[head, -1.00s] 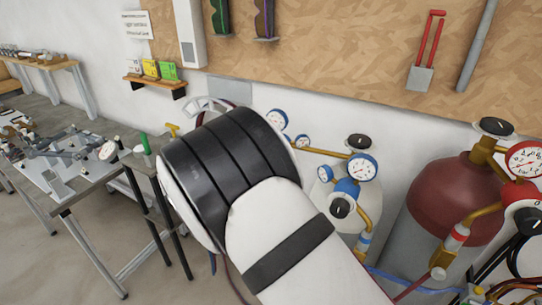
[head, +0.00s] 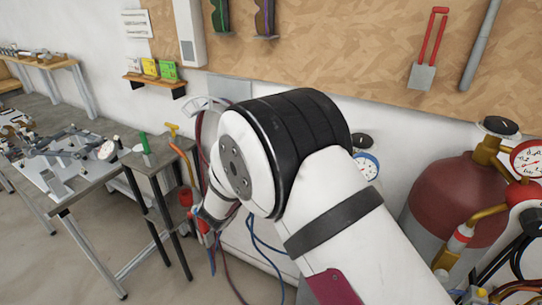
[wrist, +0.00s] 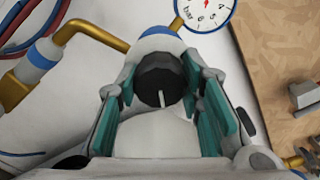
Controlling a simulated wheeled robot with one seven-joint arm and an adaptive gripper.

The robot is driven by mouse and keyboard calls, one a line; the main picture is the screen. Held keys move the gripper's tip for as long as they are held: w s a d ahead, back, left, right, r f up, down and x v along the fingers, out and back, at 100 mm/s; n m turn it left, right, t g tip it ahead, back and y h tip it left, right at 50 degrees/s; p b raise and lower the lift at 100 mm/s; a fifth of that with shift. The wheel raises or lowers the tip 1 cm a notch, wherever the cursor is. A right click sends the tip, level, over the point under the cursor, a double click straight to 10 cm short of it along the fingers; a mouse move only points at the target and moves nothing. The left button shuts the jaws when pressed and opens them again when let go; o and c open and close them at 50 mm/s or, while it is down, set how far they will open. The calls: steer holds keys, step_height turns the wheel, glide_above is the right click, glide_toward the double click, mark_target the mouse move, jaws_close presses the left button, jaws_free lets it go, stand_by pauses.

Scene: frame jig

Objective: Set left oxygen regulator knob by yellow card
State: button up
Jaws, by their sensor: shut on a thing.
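A black knob (wrist: 160,76) with a white pointer line sits on the blue-banded oxygen regulator (wrist: 160,36) in the wrist view. My gripper (wrist: 163,84) is shut on this knob, with a teal-padded finger on each side. The pointer line shows near the knob's lower edge. A regulator gauge (wrist: 206,8) marked bar shows above the knob, cut by the frame. In the head view my arm hides the knob and most of the regulator; a blue-rimmed gauge (head: 367,166) shows beside it. The yellow card (head: 151,68) stands on the wall shelf; its writing is too small to read.
A green card (head: 168,71) stands beside the yellow one. A dark red cylinder (head: 447,190) with a red-rimmed gauge (head: 527,159) is on the right. A brass elbow and hoses lie left of the knob in the wrist view. A worktable (head: 88,185) stands left.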

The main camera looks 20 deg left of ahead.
stand_by(0.4)
steer(key=o, duration=1.2)
steer(key=s, duration=0.8)
steer(key=s+a, duration=0.1)
steer(key=s, duration=0.3)
